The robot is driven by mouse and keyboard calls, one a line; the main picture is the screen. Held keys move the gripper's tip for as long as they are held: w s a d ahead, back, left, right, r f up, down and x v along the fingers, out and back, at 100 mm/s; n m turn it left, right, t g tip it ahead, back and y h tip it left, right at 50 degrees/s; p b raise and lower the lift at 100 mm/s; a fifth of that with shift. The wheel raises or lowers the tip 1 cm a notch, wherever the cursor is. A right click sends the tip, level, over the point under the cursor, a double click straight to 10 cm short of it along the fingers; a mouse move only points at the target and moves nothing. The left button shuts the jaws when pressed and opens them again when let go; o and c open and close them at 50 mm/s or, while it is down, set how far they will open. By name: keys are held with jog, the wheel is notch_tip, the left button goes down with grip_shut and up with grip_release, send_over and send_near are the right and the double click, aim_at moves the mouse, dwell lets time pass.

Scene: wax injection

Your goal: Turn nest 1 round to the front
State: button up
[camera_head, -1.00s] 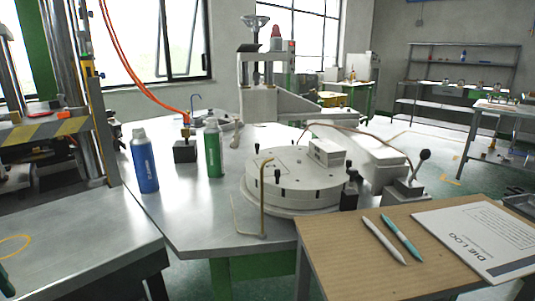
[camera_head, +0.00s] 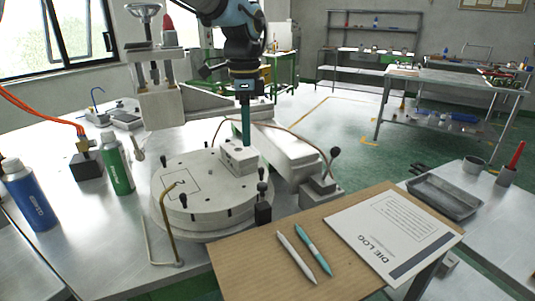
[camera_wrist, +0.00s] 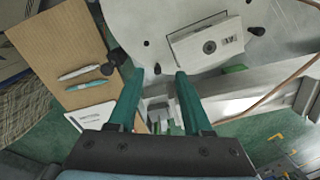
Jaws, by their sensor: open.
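A round pale turntable (camera_head: 205,192) with black pegs round its edge stands on the metal bench. A pale block (camera_head: 238,157) sits at its back right; in the wrist view this block (camera_wrist: 208,45) shows a round dark hole and a small label I cannot read surely. Which position is nest 1 is not clear. A square outline (camera_head: 182,186) is marked on the turntable's front left. My gripper (camera_head: 246,142) points down by the block in the head view. In the wrist view its teal fingers (camera_wrist: 157,75) are apart with nothing between them, near the turntable's rim.
A bent brass rod (camera_head: 166,228) stands at the turntable's front left. A black-knobbed lever (camera_head: 328,172) is at its right. A brown board (camera_head: 262,262) with pens and a die log (camera_head: 390,237) lies in front. Blue (camera_head: 30,198) and green (camera_head: 117,166) bottles stand left.

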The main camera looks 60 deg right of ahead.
aim_at(261, 166)
jog(key=shift+m, duration=0.5)
jog(key=s+f+p, duration=0.1)
jog(key=f, duration=0.2)
jog(key=s+d+f+p, duration=0.1)
jog(key=f, duration=0.2)
jog(key=s+f+p, duration=0.1)
jog(key=f, duration=0.3)
jog(key=shift+d, duration=0.35)
jog(key=shift+c, duration=0.3)
jog(key=shift+w, duration=0.1)
grip_shut()
